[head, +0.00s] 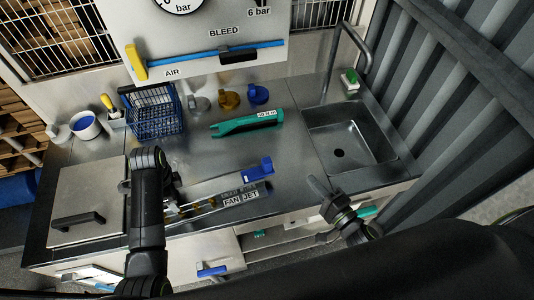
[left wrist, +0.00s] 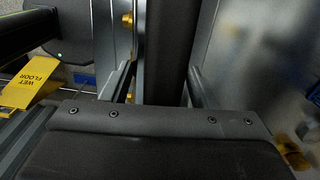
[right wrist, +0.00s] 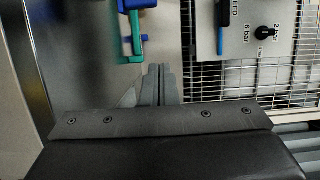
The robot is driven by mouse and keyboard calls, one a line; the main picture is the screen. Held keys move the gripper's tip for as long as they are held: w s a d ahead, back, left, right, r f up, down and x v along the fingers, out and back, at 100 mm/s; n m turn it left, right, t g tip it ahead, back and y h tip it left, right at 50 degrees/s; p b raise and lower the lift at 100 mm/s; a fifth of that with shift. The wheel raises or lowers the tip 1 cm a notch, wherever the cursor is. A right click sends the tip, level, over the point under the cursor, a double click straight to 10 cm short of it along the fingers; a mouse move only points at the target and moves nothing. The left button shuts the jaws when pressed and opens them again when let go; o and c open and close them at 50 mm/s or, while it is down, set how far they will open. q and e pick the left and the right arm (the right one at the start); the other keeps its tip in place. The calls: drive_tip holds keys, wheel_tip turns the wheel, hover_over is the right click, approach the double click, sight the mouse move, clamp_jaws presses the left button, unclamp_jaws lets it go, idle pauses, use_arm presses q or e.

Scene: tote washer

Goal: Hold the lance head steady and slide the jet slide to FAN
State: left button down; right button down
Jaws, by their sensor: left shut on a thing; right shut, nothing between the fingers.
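The lance head (head: 220,187) is a long grey body lying across the front of the steel counter, with brass fittings at its left end and FAN and JET labels along its front. A blue block (head: 258,169), seemingly the jet slide, stands at its right end; its exact setting cannot be told. My left gripper (head: 176,203) is shut on the lance head near the left end. In the left wrist view the dark body (left wrist: 167,50) runs between the fingers. My right gripper (head: 316,186) is shut and empty, to the right of the blue block and apart from it.
A green tool (head: 246,123) lies behind the lance head. A blue wire basket (head: 155,112) and several round caps stand along the back. A sink (head: 345,145) is at the right. A grey lid with a handle (head: 80,219) is at the left.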

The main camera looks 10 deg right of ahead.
drive_tip(key=w+a, duration=0.7)
drive_tip(key=w, duration=0.1)
drive_tip(key=shift+w, duration=0.4)
drive_tip(key=shift+a, duration=0.1)
